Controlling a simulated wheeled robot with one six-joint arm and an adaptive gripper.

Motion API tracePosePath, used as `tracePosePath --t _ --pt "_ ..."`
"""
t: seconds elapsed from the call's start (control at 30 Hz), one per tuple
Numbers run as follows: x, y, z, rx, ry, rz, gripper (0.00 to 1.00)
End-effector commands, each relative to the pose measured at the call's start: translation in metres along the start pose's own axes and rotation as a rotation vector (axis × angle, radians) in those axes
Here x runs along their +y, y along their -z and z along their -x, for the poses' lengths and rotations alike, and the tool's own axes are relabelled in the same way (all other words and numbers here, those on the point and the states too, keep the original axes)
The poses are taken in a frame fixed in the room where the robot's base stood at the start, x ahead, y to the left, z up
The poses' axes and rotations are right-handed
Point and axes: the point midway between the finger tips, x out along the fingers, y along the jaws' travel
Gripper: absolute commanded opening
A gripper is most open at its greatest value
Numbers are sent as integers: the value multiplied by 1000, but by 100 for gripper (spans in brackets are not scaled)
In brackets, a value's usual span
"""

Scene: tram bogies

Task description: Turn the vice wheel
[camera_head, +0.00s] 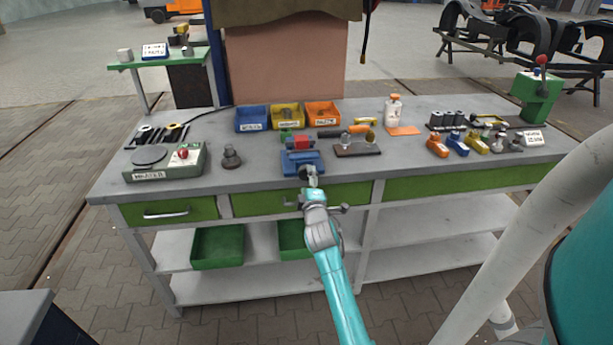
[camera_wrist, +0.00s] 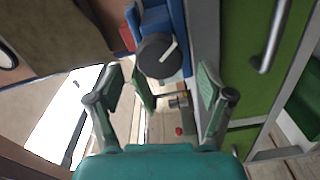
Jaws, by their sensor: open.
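The blue vice (camera_head: 303,162) stands at the front edge of the workbench, with a red block (camera_head: 302,142) at its top. Its dark round wheel (camera_wrist: 158,56) with a pale handle faces my gripper in the wrist view. In the head view the wheel (camera_head: 306,174) is partly hidden by my gripper (camera_head: 312,182). My gripper is open and empty in front of the wheel. In the wrist view the wheel lies just beyond the spread fingers (camera_wrist: 165,88); I cannot tell whether they touch it.
The workbench (camera_head: 235,186) has green drawers with handles (camera_head: 166,214) below the vice. A heater (camera_head: 166,161) stands left, blue, yellow and orange bins (camera_head: 252,118) behind, and a wooden block with a tool (camera_head: 357,149) right. Several small coloured items (camera_head: 457,143) lie further right.

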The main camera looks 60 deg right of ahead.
Motion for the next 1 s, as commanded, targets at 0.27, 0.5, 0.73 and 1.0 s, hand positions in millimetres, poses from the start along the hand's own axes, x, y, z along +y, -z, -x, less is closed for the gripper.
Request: tracePosePath --t 0.27,0.5,0.73,1.0 --pt "-1 0 53 0 2 0 80" --pt "-1 0 77 1 2 -1 80" --pt "0 0 81 0 0 -1 80" --pt "0 0 81 0 0 -1 80"
